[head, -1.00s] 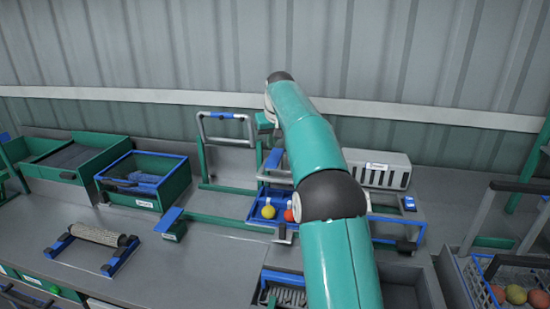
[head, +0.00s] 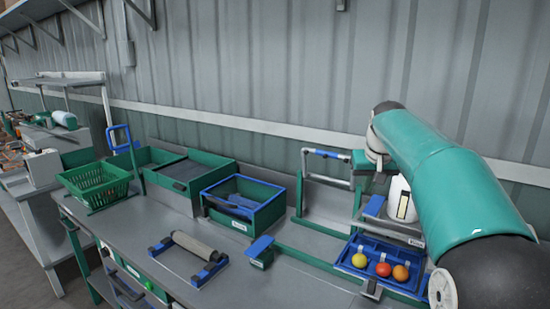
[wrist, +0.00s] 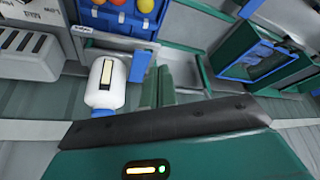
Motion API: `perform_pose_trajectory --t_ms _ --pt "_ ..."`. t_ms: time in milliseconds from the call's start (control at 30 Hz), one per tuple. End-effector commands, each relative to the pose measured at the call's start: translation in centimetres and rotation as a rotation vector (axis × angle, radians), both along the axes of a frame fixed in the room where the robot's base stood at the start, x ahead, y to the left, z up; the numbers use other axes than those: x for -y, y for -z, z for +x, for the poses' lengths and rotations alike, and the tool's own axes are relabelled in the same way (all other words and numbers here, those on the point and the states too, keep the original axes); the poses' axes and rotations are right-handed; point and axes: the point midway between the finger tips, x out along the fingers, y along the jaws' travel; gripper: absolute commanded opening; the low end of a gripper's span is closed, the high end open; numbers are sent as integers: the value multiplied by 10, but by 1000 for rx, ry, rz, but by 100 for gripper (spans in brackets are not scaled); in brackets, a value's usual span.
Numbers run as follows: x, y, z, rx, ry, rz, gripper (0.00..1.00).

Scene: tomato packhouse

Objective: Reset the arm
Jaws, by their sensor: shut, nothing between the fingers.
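My arm fills the right side of the head view, bent, with its wrist end raised over the back of the bench. My gripper (head: 360,182) hangs from that end, partly hidden by my arm. In the wrist view my gripper (wrist: 158,88) shows as two green fingers close together, shut and empty. A white bottle (head: 400,203) stands just right of my gripper in the head view. It also shows in the wrist view (wrist: 105,92), left of the fingers and apart from them as far as I can see.
A blue tray (head: 349,253) with yellow, red and orange tomatoes lies below my arm. A green-and-blue crate (head: 265,218), roller stand (head: 195,246) and green basket (head: 95,183) are further left. A grey handle frame (head: 325,155) stands behind. The corrugated wall backs the bench.

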Motion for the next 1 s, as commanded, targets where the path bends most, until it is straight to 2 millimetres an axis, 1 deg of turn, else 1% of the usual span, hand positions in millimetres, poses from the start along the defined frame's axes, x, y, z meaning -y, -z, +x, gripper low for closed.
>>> perform_pose_trajectory --t_ms 33,167,200,333,467,600,667,700,767,800,900,1000 --pt "-9 -6 -19 5 -5 -2 0" --pt "-27 -11 -65 15 -10 -5 0" --pt "-32 -11 -79 18 -13 -5 0" --pt "-47 -6 -128 26 -18 -7 0" --pt "-60 6 -178 35 -22 -6 0" --pt "-71 27 -231 45 -28 -4 0" --pt "-75 39 -254 50 -32 -2 0" --pt "-78 48 -268 53 -33 -1 0" --pt "-81 62 -290 58 -36 1 0" --pt "-83 72 -304 60 -37 3 0" --pt "-87 95 -333 66 -44 6 0" --pt "-89 113 -352 69 -45 10 0"
